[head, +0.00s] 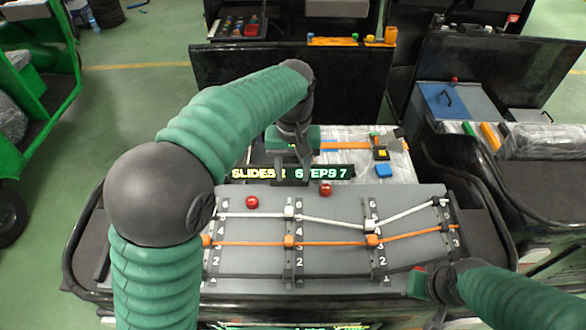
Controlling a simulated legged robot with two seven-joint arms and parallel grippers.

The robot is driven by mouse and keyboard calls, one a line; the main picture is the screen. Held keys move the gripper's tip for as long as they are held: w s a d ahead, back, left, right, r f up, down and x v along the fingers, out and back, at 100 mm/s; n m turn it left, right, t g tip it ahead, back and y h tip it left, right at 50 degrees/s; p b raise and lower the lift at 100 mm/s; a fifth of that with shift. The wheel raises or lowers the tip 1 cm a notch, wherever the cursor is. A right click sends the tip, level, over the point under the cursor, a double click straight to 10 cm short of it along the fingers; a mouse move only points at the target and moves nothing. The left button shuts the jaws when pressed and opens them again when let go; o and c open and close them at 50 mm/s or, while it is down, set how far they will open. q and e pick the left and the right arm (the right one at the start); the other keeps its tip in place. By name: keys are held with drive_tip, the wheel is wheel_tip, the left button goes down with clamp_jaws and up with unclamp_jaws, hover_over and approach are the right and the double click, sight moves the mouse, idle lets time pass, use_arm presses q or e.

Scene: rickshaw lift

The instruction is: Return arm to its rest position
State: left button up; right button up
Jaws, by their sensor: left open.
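My left arm arches in from the left over the grey slider board (260,262). Its dark gripper (303,160) is above the far edge of the board, at the lit text sign (250,173), and is open with nothing seen in it. The sign reads roughly "SLIDES 2 STEPS 7"; the gripper covers part of it. My right arm comes in from the lower right. Its dark gripper (428,285) is at the board's near right edge; its jaws are too small and dark to read. The board carries numbered rails, with a white line (335,221) and an orange line (335,243) across them.
Two red knobs (252,202) (326,190) sit at the board's far side. Behind are a wrapped bundle with a blue block (384,171) and a yellow block (381,154). Black carts stand behind and at right. A green frame (50,70) stands left. Green floor (140,100) is open at left.

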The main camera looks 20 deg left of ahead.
use_arm(q)
drive_tip(key=shift+a+r, duration=0.45)
drive_tip(key=shift+r, duration=0.15)
use_arm(e)
drive_tip(key=shift+a+r, duration=0.1)
drive_tip(key=shift+a, duration=0.3)
use_arm(q)
drive_tip(key=shift+f, duration=0.1)
use_arm(e)
drive_tip(key=shift+d, duration=0.1)
